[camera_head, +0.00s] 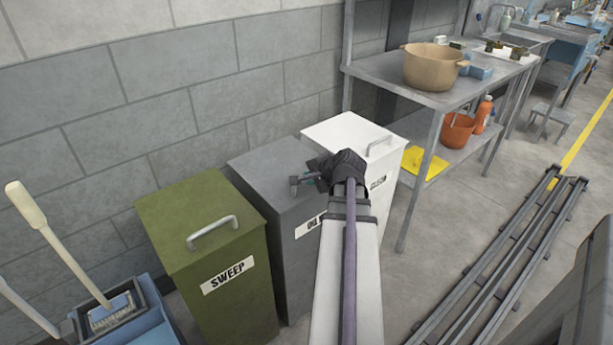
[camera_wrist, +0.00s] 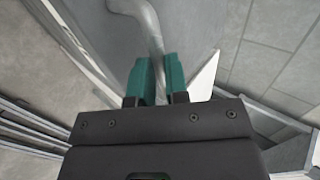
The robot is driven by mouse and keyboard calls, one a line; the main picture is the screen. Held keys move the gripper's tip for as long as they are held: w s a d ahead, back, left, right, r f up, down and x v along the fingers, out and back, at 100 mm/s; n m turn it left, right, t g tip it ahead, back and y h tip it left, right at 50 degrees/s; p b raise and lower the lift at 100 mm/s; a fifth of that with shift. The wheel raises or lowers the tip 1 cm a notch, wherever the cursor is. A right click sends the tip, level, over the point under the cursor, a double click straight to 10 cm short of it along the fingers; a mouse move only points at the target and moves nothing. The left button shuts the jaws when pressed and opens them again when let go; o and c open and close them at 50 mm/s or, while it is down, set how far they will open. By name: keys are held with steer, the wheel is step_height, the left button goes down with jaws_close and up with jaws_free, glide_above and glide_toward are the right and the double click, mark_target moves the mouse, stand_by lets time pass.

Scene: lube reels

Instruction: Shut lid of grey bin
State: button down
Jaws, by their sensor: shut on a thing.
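The grey bin (camera_head: 290,255) stands between a green bin and a white bin against the wall. Its grey lid (camera_head: 262,170) looks flat on top or nearly so; I cannot tell if a small gap is left. My gripper (camera_head: 310,183) is at the lid's front part, seen small in the head view. In the wrist view the green fingers (camera_wrist: 160,64) are shut on the lid's pale curved handle (camera_wrist: 150,28), with the grey lid surface (camera_wrist: 192,28) behind. My arm hides part of the bin's front and label.
The green bin (camera_head: 215,280) labelled SWEEP is on the left and the white bin (camera_head: 350,130) close on the right. A metal table (camera_head: 375,68) with a tan pot (camera_head: 432,66) stands further right. Rails (camera_head: 500,260) run along the floor.

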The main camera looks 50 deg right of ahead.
steer(key=shift+s+a+f+b, duration=0.15)
steer(key=shift+s+f+b, duration=0.25)
steer(key=shift+f, duration=0.35)
